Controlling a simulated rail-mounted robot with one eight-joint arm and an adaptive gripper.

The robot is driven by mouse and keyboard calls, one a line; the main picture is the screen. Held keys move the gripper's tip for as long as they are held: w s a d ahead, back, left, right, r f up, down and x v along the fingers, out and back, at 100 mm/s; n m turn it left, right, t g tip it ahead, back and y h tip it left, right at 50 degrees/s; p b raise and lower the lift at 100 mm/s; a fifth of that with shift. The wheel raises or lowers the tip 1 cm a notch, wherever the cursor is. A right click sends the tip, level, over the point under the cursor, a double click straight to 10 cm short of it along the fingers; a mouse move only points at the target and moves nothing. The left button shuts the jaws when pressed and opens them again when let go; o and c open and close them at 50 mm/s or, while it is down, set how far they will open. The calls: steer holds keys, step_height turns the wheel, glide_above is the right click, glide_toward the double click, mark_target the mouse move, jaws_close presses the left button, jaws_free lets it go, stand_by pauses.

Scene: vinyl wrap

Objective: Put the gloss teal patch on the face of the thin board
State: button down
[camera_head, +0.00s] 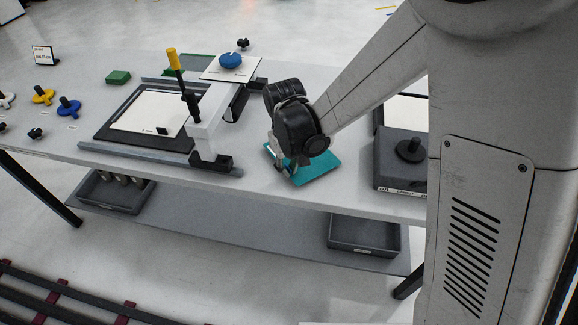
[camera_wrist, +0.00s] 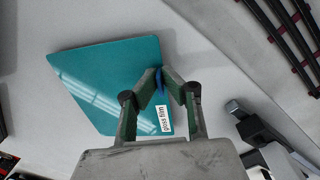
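The gloss teal patch (camera_head: 318,167) lies on the table in front of my arm; in the wrist view it is a shiny teal sheet (camera_wrist: 108,75) with a white "gloss film" label. My gripper (camera_head: 285,167) is at its left part in the head view. In the wrist view my gripper's fingertips (camera_wrist: 160,73) are close together at the sheet's edge, with a small blue tab (camera_wrist: 160,82) between them. The sheet looks flat, at or near the tabletop. A pale flat board (camera_head: 150,108) lies in a dark frame to the left; I cannot tell whether it is the thin board.
A light beam with a yellow-handled tool (camera_head: 173,60) stands beside the frame. A blue knob (camera_head: 230,60) sits on a white plate behind. A grey box with a black knob (camera_head: 405,152) is at right. Blue and yellow knobs (camera_head: 68,106) and a green block (camera_head: 118,77) are at far left.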

steer(key=shift+f, duration=0.7)
steer(key=c, duration=1.9)
jaws_free()
step_height(320, 180, up, 12)
steer(key=s+d+r+m+t, duration=0.2)
steer(key=s+d+r, duration=0.1)
steer(key=s+d, duration=0.2)
steer(key=s+d+r+m+t, duration=0.2)
steer(key=s+d+r, duration=0.2)
steer(key=d, duration=0.5)
steer(key=s+d+r+m+t, duration=0.2)
steer(key=s+d+r+m, duration=0.1)
steer(key=s+d, duration=0.3)
steer(key=shift+s+d+r+y, duration=0.3)
steer(key=shift+d+r, duration=0.45)
steer(key=shift+d, duration=0.05)
steer(key=shift+o, duration=0.3)
steer(key=shift+s+d+t, duration=0.2)
steer(key=shift+t, duration=0.2)
